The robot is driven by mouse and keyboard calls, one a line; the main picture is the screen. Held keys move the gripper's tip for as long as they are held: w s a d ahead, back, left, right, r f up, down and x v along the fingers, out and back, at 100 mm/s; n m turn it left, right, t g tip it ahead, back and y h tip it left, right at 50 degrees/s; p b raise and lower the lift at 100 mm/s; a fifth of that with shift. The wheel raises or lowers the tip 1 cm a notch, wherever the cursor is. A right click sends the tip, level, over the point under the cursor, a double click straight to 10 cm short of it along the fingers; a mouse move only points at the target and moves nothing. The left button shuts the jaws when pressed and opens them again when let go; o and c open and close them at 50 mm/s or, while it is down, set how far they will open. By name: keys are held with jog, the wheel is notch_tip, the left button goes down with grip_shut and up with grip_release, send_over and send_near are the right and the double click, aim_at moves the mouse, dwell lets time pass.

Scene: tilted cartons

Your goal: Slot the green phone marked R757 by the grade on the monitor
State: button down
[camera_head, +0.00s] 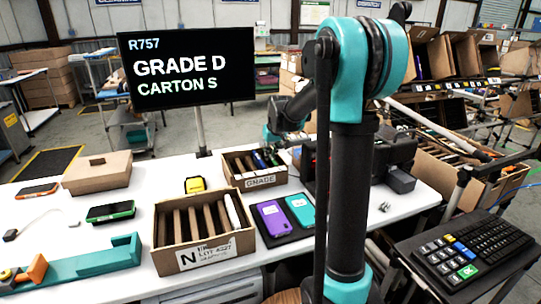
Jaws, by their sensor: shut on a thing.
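The monitor (186,66) reads R757, GRADE D, CARTON S. A dark phone with a green edge (110,211) lies flat on the left of the table; no marking on it is readable. A teal-green phone (300,210) lies beside a purple phone (273,218) on a dark pad. A front open carton (205,249), labelled N, has upright dividers and a white item in its right slot. A rear carton (262,181), with a label reading GRADE, holds several upright items, some blue and green. My arm stands in front of the scene; its jaws cannot be made out.
A closed brown box (97,171), an orange-edged phone (37,189), a yellow device (195,184) and a teal fixture (80,266) are on the white table. A black keypad (470,250) stands at right. Clear tabletop lies between the left phones and the front carton.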

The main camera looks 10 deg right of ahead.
jog(key=c, duration=1.5)
grip_release()
jog(key=shift+o, duration=0.2)
jog(key=shift+r, duration=0.1)
jog(key=v, duration=1.1)
jog(key=shift+s+r, duration=0.15)
jog(key=shift+r, duration=0.25)
jog(key=shift+d, duration=0.1)
notch_tip(320, 180, up, 7)
